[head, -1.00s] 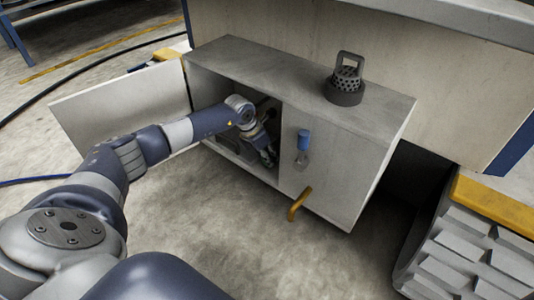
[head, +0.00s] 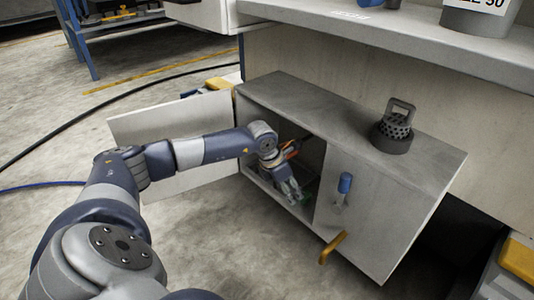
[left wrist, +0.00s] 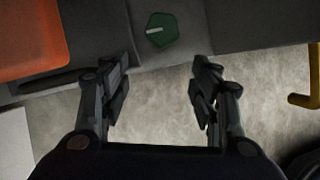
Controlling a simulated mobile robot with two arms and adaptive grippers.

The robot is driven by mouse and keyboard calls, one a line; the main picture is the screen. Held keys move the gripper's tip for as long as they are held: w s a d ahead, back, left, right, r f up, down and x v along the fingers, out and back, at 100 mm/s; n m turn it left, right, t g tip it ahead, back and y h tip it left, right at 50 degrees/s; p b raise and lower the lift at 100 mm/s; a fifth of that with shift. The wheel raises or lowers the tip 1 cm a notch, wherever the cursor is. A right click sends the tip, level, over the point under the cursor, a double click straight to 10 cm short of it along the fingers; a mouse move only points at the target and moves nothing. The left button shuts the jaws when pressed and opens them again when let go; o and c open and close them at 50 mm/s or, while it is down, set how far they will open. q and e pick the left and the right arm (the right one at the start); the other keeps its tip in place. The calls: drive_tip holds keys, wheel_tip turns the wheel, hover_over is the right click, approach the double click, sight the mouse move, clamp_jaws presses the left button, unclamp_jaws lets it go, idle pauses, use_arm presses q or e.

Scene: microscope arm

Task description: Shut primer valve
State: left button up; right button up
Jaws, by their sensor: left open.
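A green, many-sided knob (left wrist: 161,30) with a pale pointer line shows at the top middle of the left wrist view; I take it to be the primer valve. In the head view a bit of green (head: 307,197) shows low in the open cabinet, mostly hidden behind my left gripper (head: 291,195). In the left wrist view my left gripper (left wrist: 162,82) is open and empty. The knob lies beyond its fingertips, roughly centred between them, not touched. My right gripper is in neither view.
The grey cabinet (head: 290,90) has its left door (head: 190,185) swung open. An orange object (left wrist: 30,38) is inside, left of the knob. The right door (head: 370,215) is closed, with a yellow handle (head: 333,248) and a blue-handled item (head: 345,184).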

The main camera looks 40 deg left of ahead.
use_arm(q)
drive_tip(key=s+a, duration=0.2)
drive_tip(key=s, duration=0.5)
drive_tip(key=shift+s+a, duration=0.15)
drive_tip(key=shift+a, duration=0.15)
